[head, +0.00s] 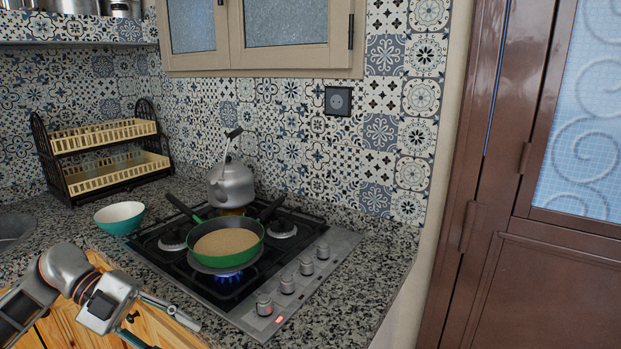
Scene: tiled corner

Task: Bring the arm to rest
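My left arm comes in at the lower left, and its gripper (175,336) hangs in front of the wooden cabinet front near the counter's front edge. Its two fingers are spread apart with nothing visible between them. The lower finger is partly cut off by the bottom of the picture. My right arm and gripper are not in view.
A green pan (229,243) with tan contents sits on the gas hob (334,245), above a lit blue flame. A grey kettle (232,186) stands behind it. A teal bowl (120,218) and a two-tier rack (118,184) stand left. Granite counter (365,275) is clear at right.

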